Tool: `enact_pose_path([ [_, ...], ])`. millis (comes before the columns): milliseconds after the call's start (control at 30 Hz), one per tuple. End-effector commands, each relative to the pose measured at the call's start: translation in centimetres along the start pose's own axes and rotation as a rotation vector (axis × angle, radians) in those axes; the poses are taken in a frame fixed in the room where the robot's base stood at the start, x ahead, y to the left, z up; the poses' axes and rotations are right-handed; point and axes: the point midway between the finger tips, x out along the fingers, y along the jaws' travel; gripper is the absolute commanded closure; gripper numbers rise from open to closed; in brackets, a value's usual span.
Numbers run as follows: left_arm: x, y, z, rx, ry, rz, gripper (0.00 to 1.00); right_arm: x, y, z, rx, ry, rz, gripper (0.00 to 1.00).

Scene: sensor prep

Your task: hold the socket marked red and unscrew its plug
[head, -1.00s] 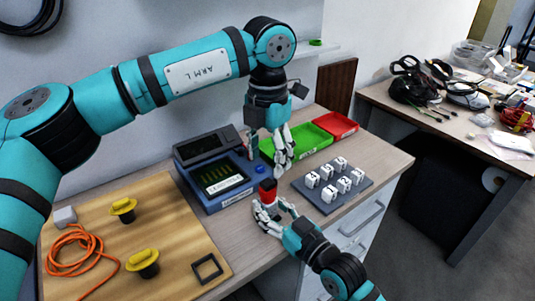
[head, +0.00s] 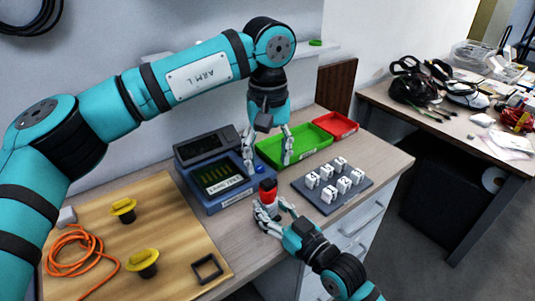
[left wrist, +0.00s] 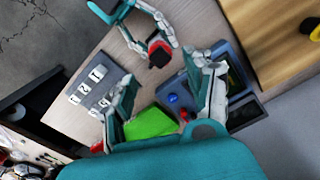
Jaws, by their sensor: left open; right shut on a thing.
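The red-marked socket (head: 268,195) stands upright on the table in front of the blue device, with a dark plug (head: 267,184) on its top. In the left wrist view the plug (left wrist: 159,54) shows dark against the red socket (left wrist: 150,43). My right gripper (head: 266,209) is shut around the socket's lower part, with its fingers hiding much of it. My left gripper (head: 268,164) is open and empty above and behind the socket, its fingers spread wide. In the left wrist view, the plug appears beyond the gap of my left gripper (left wrist: 167,73).
The blue device (head: 228,192) stands left of the socket. A green tray (head: 300,145) and a red tray (head: 337,125) lie behind. A grey rack (head: 325,205) of white numbered blocks is at right. A wooden board (head: 180,230) holds yellow parts and orange cable.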

Motion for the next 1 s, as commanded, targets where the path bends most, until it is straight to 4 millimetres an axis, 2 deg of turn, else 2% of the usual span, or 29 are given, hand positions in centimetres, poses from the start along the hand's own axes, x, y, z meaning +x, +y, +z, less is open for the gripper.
enact_pose_path([
  [200, 0.0, 0.0, 0.0, 0.438, 0.0, 0.001, 0.46, 0.0, 0.0, -0.1, 0.0, 0.001, 0.0, 1.0],
  [400, 0.0, 0.0, 0.0, 0.681, 0.0, 0.001, 0.46, 0.0, 0.0, -0.1, 0.0, 0.001, 0.0, 1.0],
  [633, 1.2, -0.1, 0.0, 0.754, -0.002, 0.0, 0.46, 0.0, 0.0, 0.0, 0.0, 0.001, 0.0, 1.0],
  [1000, 6.6, -0.1, 0.0, 0.75, -0.002, 0.002, 0.46, 0.0, 0.0, -0.1, 0.0, 0.001, 0.0, 1.0],
])
